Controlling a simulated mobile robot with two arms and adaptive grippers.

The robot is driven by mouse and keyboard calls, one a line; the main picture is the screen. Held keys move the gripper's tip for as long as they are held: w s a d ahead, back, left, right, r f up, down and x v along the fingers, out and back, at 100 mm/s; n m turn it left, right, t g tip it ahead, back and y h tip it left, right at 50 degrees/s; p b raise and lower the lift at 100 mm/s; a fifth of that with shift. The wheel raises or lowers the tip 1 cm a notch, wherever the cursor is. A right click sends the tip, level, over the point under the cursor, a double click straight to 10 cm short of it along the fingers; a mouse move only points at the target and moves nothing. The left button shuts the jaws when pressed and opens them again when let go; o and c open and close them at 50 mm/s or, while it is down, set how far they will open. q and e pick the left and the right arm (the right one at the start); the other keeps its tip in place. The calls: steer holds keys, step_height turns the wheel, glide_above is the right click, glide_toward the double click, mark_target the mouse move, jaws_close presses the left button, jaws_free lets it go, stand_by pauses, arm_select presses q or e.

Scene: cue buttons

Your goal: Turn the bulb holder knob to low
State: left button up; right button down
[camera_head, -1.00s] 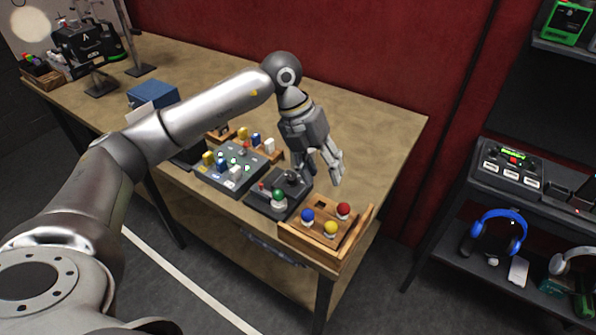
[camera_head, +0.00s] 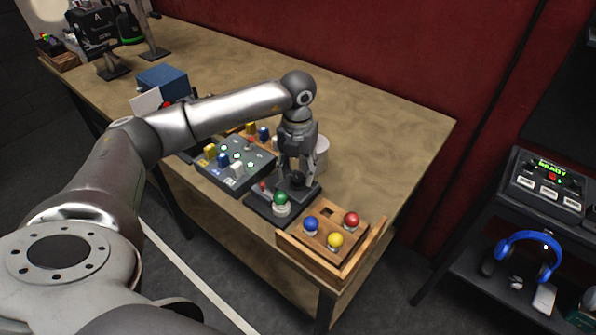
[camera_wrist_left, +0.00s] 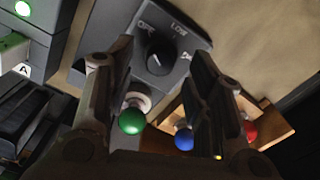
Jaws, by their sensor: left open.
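The bulb holder (camera_head: 259,209) is a dark box near the table's front edge. A green bulb (camera_head: 281,198) stands on it, also seen in the left wrist view (camera_wrist_left: 132,121). Its black round knob (camera_wrist_left: 158,56) shows in the left wrist view, with "OFF" at its upper left, "LOW" above and a third label partly hidden at right. I cannot tell its setting for sure. My left gripper (camera_head: 294,176) points down over the knob; in the wrist view its open fingers (camera_wrist_left: 163,62) lie on either side of it. Contact is unclear. My right gripper is not in view.
A wooden tray (camera_head: 360,262) with blue (camera_head: 311,224), yellow (camera_head: 336,240) and red (camera_head: 351,219) bulbs stands close right. A grey button panel (camera_head: 232,183) is close left. A white cylinder (camera_head: 321,152) stands behind the gripper. The table's back right is clear.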

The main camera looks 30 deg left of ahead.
arm_select(q)
steer(key=shift+f, duration=0.9)
steer(key=shift+c, duration=2.5)
steer(key=c, duration=0.6)
steer(key=shift+o, duration=0.2)
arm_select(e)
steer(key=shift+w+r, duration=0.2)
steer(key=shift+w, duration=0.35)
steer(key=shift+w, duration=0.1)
